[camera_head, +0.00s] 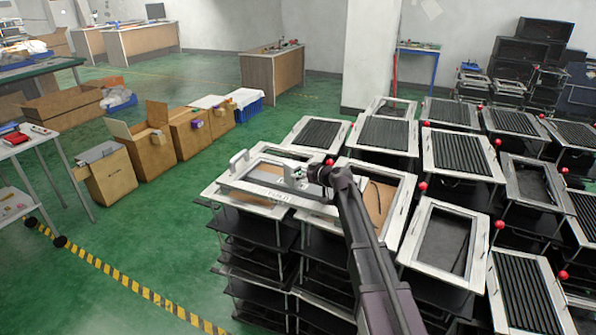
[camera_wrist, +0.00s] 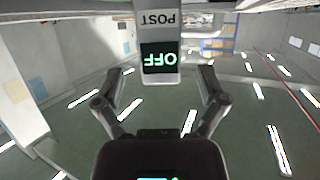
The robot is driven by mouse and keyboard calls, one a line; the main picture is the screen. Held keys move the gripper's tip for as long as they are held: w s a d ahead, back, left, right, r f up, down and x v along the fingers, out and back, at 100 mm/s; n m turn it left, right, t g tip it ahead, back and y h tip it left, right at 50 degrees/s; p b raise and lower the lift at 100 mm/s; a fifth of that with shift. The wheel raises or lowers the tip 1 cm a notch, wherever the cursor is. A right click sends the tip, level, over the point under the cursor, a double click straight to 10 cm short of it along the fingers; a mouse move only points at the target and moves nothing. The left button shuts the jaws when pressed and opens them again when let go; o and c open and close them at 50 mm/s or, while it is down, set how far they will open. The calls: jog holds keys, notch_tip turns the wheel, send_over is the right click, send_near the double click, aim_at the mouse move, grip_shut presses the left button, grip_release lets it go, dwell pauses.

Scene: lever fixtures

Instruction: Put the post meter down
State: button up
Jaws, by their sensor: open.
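The post meter (camera_wrist: 160,57) shows in the wrist view as a narrow grey-white block. It has a label reading POST and a dark display with green letters OFF, both upside down. My gripper (camera_wrist: 164,76) is open, its two dark fingers spread on either side of the block with a visible gap at each side. In the head view my gripper (camera_head: 304,174) is over a pale-framed fixture (camera_head: 270,198) at the front of the group. Small white upright parts are beside it there; I cannot tell which is the meter.
Many similar framed racks (camera_head: 462,152) with red knobs stand close together on the right. Cardboard boxes (camera_head: 150,152) line the left, near a side table (camera_head: 30,150). Green floor (camera_head: 165,235) with a yellow-black stripe is clear at the front left. A white pillar (camera_head: 371,55) stands behind.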

jog(key=p+v, duration=0.2)
jog(key=v, duration=0.5)
dwell(0.5)
jog(key=shift+s, duration=0.1)
